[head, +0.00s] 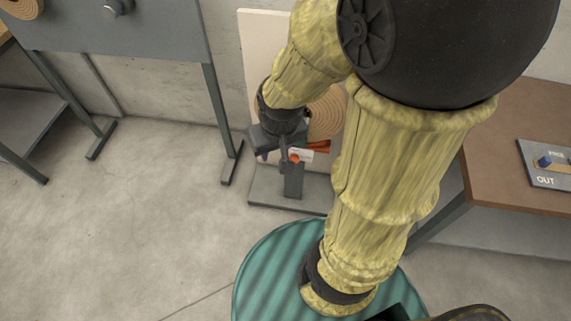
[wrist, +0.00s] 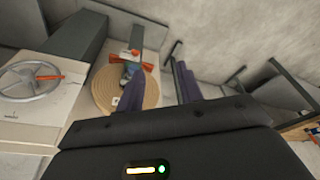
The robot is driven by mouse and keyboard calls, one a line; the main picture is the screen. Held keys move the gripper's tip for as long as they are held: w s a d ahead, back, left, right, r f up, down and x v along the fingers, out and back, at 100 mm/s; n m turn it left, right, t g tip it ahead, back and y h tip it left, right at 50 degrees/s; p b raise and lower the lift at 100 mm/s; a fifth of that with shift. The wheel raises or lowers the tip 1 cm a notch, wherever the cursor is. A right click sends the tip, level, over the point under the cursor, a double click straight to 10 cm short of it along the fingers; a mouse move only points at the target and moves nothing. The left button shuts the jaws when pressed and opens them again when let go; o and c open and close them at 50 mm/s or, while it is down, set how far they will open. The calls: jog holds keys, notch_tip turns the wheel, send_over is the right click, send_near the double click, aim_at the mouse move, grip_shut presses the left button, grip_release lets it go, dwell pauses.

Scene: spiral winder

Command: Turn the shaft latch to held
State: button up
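My gripper (head: 274,155) points down in front of a small dark stand (head: 293,182) in the head view. In the wrist view its two dark fingers (wrist: 157,80) stand apart, with nothing seen gripped between them. An orange-red part (head: 316,146) with a white label is near the top of the stand, just right of the gripper. It also shows beyond the fingers in the wrist view, as an orange-red piece (wrist: 122,56). I cannot read the label or tell for sure that this is the shaft latch. A tan spiral disc (head: 326,113) is behind it, partly hidden by my arm.
A panel (head: 547,180) with a blue knob and the word OUT lies on the brown table (head: 520,120) at right. A handwheel (wrist: 30,80) with an orange mark is at left in the wrist view. A grey board on legs (head: 120,35) stands at left; the floor before it is clear.

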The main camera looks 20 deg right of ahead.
jog(key=o, duration=0.5)
jog(key=shift+f, duration=0.15)
jog(key=shift+o, duration=0.9)
jog(key=w+f+m+t+b, duration=0.1)
jog(key=w+f+b, duration=0.2)
jog(key=f+b, duration=0.2)
jog(key=w+f+m+t+b, duration=0.1)
jog(key=w+f+b, duration=0.3)
jog(key=f, duration=0.7)
jog(key=shift+a+m+b, duration=0.35)
jog(key=shift+m+b, duration=0.15)
jog(key=shift+b, duration=0.55)
jog(key=w+d+f+m+t+h+b, duration=0.1)
jog(key=d+f+t+h+b, duration=0.2)
jog(key=f+b, duration=0.8)
jog(key=w+d+f+m+t+h+b, duration=0.1)
jog(key=w+d+f+t+h+b, duration=0.1)
jog(key=f+b, duration=0.9)
jog(key=w+d+f+m+t+h+b, duration=0.1)
jog(key=f+t+h+b, duration=0.4)
jog(key=f+b, duration=0.6)
notch_tip(320, 180, down, 5)
jog(key=w+d, duration=0.1)
jog(key=d, duration=0.1)
jog(key=shift+w+d+f+m, duration=0.2)
jog(key=shift+w+d+m, duration=0.05)
jog(key=shift+d+m, duration=0.15)
